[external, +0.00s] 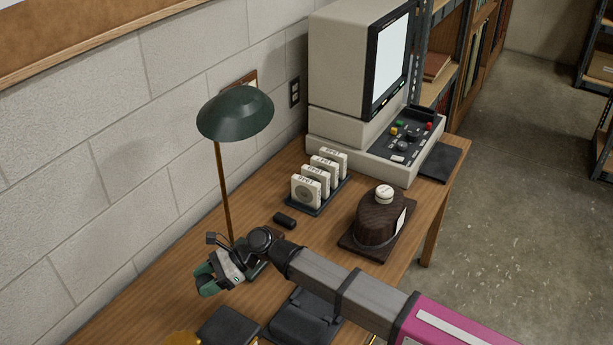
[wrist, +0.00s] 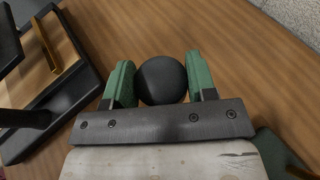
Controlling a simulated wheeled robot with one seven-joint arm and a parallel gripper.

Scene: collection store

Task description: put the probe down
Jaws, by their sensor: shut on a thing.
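My gripper (wrist: 160,84) has two green fingers shut on the probe (wrist: 161,78), of which a round, black end shows between them in the wrist view. The wood of the desk (wrist: 200,28) lies beyond it; I cannot tell whether the probe touches it. In the external view my gripper (external: 208,279) is low over the left part of the desk (external: 160,290), in front of the lamp's post. The probe cannot be made out there.
A green lamp (external: 236,114) stands behind my gripper. Black trays (external: 228,328) lie close by in front. A small black object (external: 285,220), a rack of white cartridges (external: 310,190), a brown dome (external: 378,218) and a computer (external: 345,60) stand farther right.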

